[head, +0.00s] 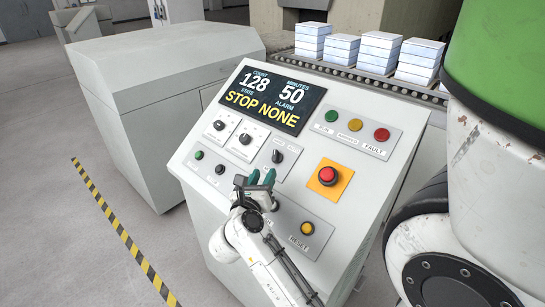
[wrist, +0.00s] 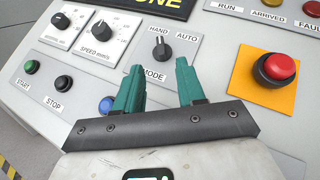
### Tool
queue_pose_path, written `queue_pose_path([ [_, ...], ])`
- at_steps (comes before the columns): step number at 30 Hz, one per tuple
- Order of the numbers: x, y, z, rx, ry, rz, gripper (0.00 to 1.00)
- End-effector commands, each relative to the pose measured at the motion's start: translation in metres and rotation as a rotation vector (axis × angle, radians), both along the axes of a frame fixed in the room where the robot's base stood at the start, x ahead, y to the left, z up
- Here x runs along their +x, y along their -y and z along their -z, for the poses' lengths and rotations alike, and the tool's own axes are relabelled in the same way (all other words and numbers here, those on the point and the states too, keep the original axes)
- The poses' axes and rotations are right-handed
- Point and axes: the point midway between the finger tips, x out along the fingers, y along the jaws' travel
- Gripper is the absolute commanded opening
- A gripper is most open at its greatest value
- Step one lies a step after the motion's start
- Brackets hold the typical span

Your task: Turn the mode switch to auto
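The mode switch (head: 277,157) is a small black knob on a light plate on the sloped console. In the wrist view the knob (wrist: 163,48) sits under the HAND and AUTO labels, with MODE below it. Its pointer seems nearer HAND, but it is too small to be sure. My gripper (head: 261,177) is just in front of and below the switch in the head view. In the wrist view its two teal fingers (wrist: 160,82) are apart with nothing between them. The knob shows beyond the gap and does not appear to be touched.
A red emergency button (head: 327,175) on a yellow plate is right of the switch. Two dials (head: 232,134) are to its left, green and black buttons (head: 209,162) lower left. The yellow reset button (head: 307,228) is lower right. The display (head: 267,99) reads STOP, NONE.

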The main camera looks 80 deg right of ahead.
Motion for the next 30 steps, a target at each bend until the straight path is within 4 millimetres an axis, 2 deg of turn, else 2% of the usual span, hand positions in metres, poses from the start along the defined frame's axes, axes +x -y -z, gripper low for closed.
queue_pose_path([
  [9,-0.007,0.058,-0.003,-0.002,-0.002,0.003,0.39],
  [15,-0.009,0.083,-0.001,-0.002,-0.003,-0.001,0.39],
  [20,-0.01,0.091,-0.001,-0.003,-0.002,-0.001,0.39],
  [28,-0.01,0.092,-0.001,-0.002,-0.003,-0.002,0.39],
  [30,-0.01,0.092,-0.001,-0.002,-0.003,-0.002,0.34],
])
